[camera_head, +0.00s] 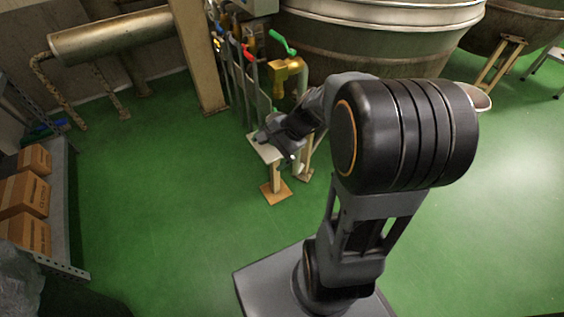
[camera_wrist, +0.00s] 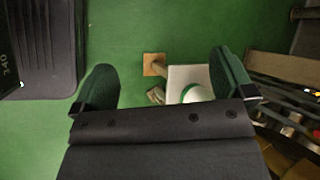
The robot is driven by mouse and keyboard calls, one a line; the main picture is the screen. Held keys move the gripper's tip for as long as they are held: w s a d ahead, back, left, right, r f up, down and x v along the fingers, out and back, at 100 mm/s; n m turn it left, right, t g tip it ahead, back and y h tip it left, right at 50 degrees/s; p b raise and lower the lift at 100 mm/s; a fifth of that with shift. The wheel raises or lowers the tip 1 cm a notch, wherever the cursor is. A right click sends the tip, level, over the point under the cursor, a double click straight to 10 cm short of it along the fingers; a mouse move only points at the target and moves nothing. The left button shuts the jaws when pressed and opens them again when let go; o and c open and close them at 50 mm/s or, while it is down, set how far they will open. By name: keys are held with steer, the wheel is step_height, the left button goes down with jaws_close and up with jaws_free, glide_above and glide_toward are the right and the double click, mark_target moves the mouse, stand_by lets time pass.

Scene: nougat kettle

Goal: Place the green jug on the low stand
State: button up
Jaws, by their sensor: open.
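The low stand (camera_head: 275,190) has a pale square top, a short post and a wooden foot, and stands on the green floor beside the pipes. My gripper (camera_head: 266,137) is over its top in the head view and hides part of it. In the wrist view, my gripper (camera_wrist: 165,70) is open, with its two fingers wide apart. Between them show the stand's pale top (camera_wrist: 183,74) and a round green-and-white thing (camera_wrist: 194,93) on or above it, probably the green jug. My gripper's body cuts off its lower part. I cannot make out the jug in the head view.
Pipes with a green-handled valve (camera_head: 282,43) and a brass fitting (camera_head: 285,70) rise close behind the stand. A large kettle (camera_head: 370,45) stands behind. A shelf with cardboard boxes (camera_head: 25,195) is at left. The green floor left of the stand is clear.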

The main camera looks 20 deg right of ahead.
steer(key=s+a+r+n+h, duration=0.1)
steer(key=s+r+n+h, duration=0.2)
steer(key=s+n+h, duration=0.3)
steer(key=s+n, duration=0.3)
steer(key=n, duration=0.3)
steer(key=shift+r+n+h, duration=0.3)
steer(key=shift+r+n, duration=0.05)
steer(key=shift+n, duration=0.05)
steer(key=shift+r, duration=0.1)
